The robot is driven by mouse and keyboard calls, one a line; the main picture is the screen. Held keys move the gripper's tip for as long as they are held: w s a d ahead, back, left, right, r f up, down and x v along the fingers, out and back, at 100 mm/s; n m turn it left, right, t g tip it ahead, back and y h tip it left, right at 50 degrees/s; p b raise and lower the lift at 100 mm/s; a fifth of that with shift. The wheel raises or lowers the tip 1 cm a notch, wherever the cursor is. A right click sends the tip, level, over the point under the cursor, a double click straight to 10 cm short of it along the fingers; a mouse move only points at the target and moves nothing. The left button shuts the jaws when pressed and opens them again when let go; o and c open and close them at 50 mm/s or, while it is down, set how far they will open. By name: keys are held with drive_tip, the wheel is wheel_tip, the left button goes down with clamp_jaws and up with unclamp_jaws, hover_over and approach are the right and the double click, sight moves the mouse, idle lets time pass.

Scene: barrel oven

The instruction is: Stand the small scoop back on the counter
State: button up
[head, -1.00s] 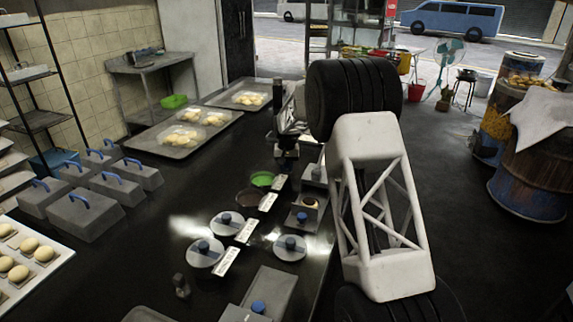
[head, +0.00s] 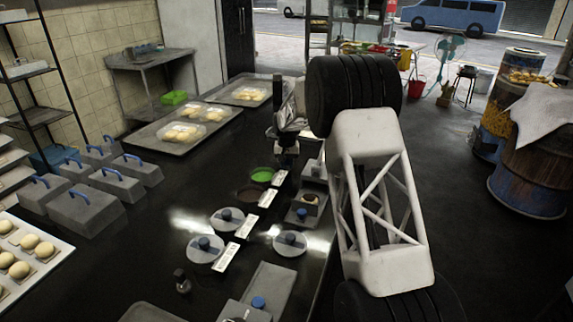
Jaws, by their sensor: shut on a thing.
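My gripper (head: 286,152) is at the end of my arm, over the right part of the dark counter (head: 160,215). It points down behind the small containers. It is shut on a small dark thing, which I take to be the small scoop; its shape is largely lost against the dark gripper and counter. I cannot tell whether the held thing touches the counter.
Trays of dough (head: 180,135) lie behind. Lidded grey boxes (head: 85,215) stand left. The counter's middle left is clear.

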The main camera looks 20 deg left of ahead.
drive_tip(key=shift+f, duration=0.55)
idle(1.0)
drive_tip(key=o, duration=1)
drive_tip(key=shift+c, duration=0.2)
drive_tip(key=shift+r, duration=0.1)
drive_tip(key=shift+r, duration=3.8)
